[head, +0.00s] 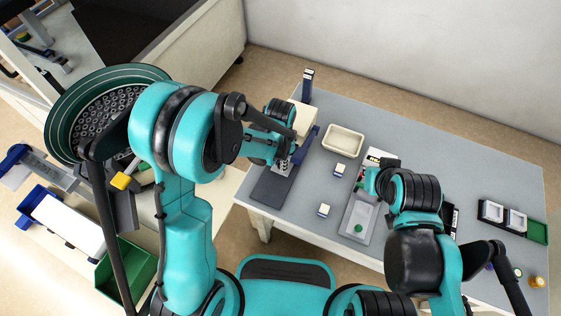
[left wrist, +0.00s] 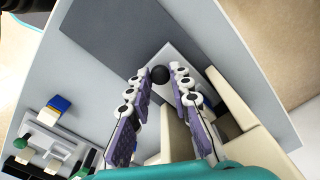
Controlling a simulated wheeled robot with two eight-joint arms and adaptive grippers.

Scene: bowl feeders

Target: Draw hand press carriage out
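The hand press stands at the table's left end in the head view, with a dark base plate (head: 268,189), a blue frame (head: 305,142) and a cream body. My left gripper (head: 284,162) is over it, pointing down, and hides part of it. In the left wrist view, a black round knob (left wrist: 160,76) sits between the tips of my left gripper (left wrist: 161,71). The fingers are apart, with narrow gaps beside the knob. A pale metal plate (left wrist: 192,62), apparently the carriage, lies beyond it. My right gripper (head: 366,182) is over another station; its fingers are too small to read.
A cream tray (head: 343,141) and small white-topped blocks (head: 324,210) stand right of the press. A blue post (head: 307,86) rises behind it. A grey fixture (head: 359,220) is under my right arm. The table's back right is clear.

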